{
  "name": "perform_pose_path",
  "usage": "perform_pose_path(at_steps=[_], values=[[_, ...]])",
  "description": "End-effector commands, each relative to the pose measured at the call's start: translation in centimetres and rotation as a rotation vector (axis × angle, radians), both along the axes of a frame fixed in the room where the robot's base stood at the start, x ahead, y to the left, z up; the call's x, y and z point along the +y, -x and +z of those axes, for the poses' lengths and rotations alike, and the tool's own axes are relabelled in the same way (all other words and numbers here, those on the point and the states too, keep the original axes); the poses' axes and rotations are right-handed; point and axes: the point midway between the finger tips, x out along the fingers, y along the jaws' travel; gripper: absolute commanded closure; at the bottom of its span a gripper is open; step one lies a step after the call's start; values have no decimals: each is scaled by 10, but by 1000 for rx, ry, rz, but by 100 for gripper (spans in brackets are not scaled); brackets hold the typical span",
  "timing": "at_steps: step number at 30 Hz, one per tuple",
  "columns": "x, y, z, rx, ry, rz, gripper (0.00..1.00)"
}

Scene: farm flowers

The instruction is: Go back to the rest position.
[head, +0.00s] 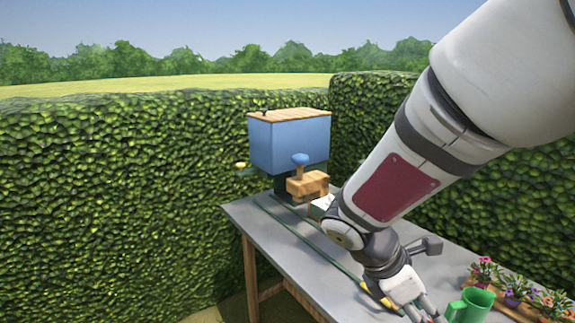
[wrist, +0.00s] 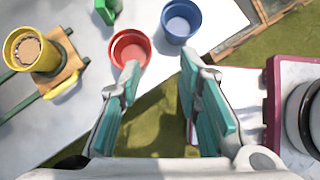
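My gripper (wrist: 160,65) is open in the wrist view, with its two teal-padded fingers apart and nothing between them. In the head view my gripper (head: 424,314) hangs low over the near part of the grey table (head: 300,255), its fingertips close to the lower picture edge. A red pot (wrist: 126,46) lies just beyond the left fingertip in the wrist view. A blue pot (wrist: 181,22) lies beyond the right fingertip. I cannot tell how high the fingers are above the table.
A yellow pot (wrist: 28,48) sits on a wooden carriage (wrist: 65,72) on green rails. A green mug (head: 470,306) and several potted flowers (head: 512,284) stand right of my gripper. A blue box (head: 290,142) stands at the far end. Hedges (head: 110,190) surround the table.

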Motion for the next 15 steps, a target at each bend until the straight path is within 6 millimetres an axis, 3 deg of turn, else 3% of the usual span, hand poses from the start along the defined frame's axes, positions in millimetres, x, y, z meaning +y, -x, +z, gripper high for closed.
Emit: perform_pose_path(at_steps=[7,15], values=[[-2,47,39,-276,-232,-428,69],[10,94,72,-534,-470,-884,69]])
